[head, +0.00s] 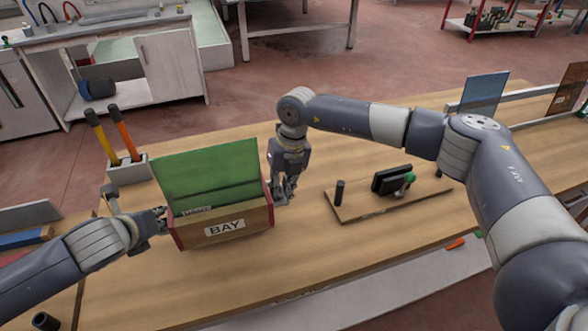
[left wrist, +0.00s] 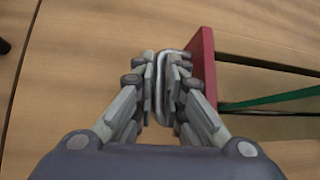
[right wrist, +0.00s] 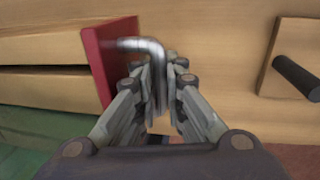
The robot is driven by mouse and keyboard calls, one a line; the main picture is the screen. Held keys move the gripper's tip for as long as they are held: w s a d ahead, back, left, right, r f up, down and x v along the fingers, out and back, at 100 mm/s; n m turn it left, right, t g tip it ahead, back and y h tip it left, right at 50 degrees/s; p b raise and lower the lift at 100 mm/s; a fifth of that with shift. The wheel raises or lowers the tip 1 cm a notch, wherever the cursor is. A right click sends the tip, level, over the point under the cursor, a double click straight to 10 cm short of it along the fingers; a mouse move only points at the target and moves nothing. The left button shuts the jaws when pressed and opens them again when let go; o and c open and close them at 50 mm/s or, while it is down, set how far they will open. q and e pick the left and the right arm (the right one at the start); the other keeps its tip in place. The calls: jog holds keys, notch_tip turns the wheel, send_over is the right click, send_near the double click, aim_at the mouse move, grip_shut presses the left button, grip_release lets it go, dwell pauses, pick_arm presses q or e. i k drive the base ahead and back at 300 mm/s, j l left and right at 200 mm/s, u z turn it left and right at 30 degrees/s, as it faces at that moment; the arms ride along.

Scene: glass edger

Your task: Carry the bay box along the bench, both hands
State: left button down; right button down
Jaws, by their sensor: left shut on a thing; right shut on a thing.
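The bay box (head: 245,218) is a wooden box with red ends and a front label reading BAY, on or just above the wooden bench (head: 330,245). A green sheet (head: 210,172) stands up in it. My left gripper (head: 160,218) is at the box's left end, shut on a metal handle (left wrist: 162,85) beside the red end (left wrist: 203,70). My right gripper (head: 282,195) is at the right end, shut on the other metal handle (right wrist: 155,60), by that red end (right wrist: 112,60). I cannot tell whether the box's underside touches the bench.
A wooden board (head: 385,200) with a black peg (head: 340,192) and a dark clamp-like piece lies to the right of the box. A grey holder (head: 127,170) with two orange-yellow handled tools stands behind left. Bare bench lies between box and board. Glass panes (head: 484,95) stand far right.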

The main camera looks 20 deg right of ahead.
aim_at(565, 153)
jog(key=k, duration=0.3)
jog(key=k+z, duration=0.45)
jog(key=i+z, duration=0.1)
jog(key=z, duration=1.8)
jog(key=i+z, duration=0.1)
jog(key=z, duration=0.3)
jog(key=i+z, duration=0.1)
jog(key=z, duration=0.25)
jog(key=i+j, duration=0.2)
jog(key=i, duration=0.2)
jog(key=i+j, duration=0.25)
jog(key=i, duration=0.2)
jog(key=i+j, duration=0.2)
jog(key=i, duration=0.2)
jog(key=i+j, duration=0.25)
jog(key=i, duration=1.05)
